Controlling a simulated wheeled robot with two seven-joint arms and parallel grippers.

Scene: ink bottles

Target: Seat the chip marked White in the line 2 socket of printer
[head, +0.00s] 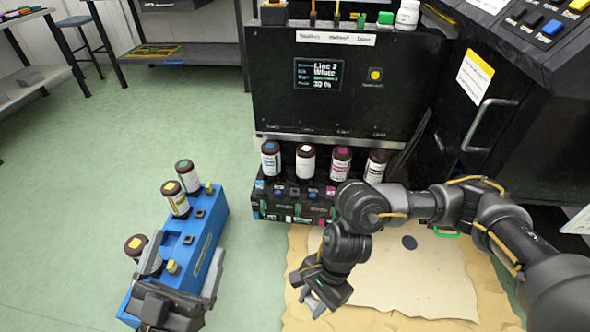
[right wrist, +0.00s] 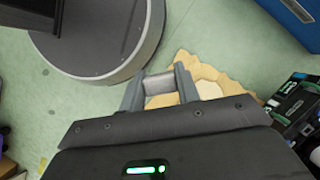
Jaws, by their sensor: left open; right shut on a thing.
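The printer (head: 330,118) is a black cabinet whose screen (head: 317,72) reads Line 2 White. Several bottles stand in a row in it; the second from the left has a white cap (head: 306,150). The sockets (head: 295,190) lie in the dark row below the bottles; the line 2 socket's inside is too small to make out. My right gripper (head: 318,298) is low, in front of the printer. In the right wrist view it is shut on a small pale grey block (right wrist: 158,84), whose marking is not readable. My left gripper (head: 183,264) is open around the near end of the blue rack (head: 207,228).
A beige sheet (head: 420,275) lies on the floor below my right arm. A dark console with a handle (head: 487,125) stands at the right. Green floor (head: 80,190) is clear at left.

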